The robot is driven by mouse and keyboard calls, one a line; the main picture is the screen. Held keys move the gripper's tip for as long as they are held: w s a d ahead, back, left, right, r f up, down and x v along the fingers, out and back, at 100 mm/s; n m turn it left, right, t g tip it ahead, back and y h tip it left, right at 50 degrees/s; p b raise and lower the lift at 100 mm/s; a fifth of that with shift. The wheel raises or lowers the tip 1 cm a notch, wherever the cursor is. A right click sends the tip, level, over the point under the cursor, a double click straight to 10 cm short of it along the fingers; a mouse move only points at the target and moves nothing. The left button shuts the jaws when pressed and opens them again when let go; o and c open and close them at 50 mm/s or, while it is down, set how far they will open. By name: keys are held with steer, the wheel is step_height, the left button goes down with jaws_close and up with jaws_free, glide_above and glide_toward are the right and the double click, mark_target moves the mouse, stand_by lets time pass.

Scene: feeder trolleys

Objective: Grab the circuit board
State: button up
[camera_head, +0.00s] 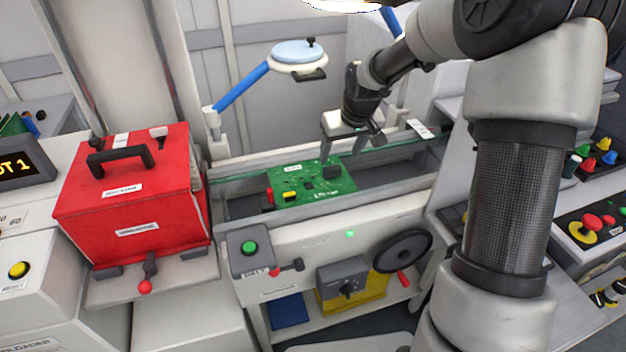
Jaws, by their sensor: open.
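The green circuit board (312,186) lies in the rail conveyor in the middle of the head view. It carries a yellow part, a red part at its left edge and a dark block. My gripper (343,148) is open and points down at the board's far right part. Its left finger reaches close to the board's far edge; I cannot tell whether it touches. The other finger is partly hidden behind the gripper's own parts.
A red magazine box (130,205) with a black handle stands left of the conveyor (400,190). A magnifier lamp (298,56) on a blue arm stands behind it. A green button box (250,250) and a black handwheel (402,251) sit on the front. My arm covers the right side.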

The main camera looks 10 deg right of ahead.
mark_target(333, 169)
steer(key=x, duration=0.8)
steer(key=shift+a+f, duration=0.2)
steer(key=shift+a, duration=0.05)
steer(key=shift+r, duration=0.1)
steer(key=c, duration=1.4)
